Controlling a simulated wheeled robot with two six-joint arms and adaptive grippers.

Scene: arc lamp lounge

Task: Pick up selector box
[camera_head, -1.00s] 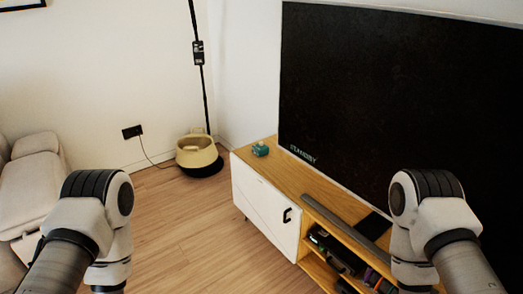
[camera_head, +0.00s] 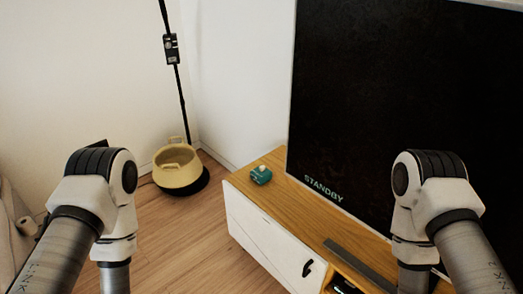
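A small teal box (camera_head: 261,176) with a pale knob on top sits on the far left end of the wooden TV cabinet (camera_head: 290,208), close to the screen. It looks like the selector box. Both of my arms show in the lower part of the picture, one on each side. The grippers themselves are out of view, and neither arm is near the teal box.
A large TV (camera_head: 400,110) reading STANDBY stands along the cabinet. A grey soundbar (camera_head: 358,262) lies in front of it. A cream basket (camera_head: 177,170) stands at the black lamp pole (camera_head: 182,95), which carries a black box (camera_head: 172,48). Wooden floor (camera_head: 190,240) is clear before the cabinet.

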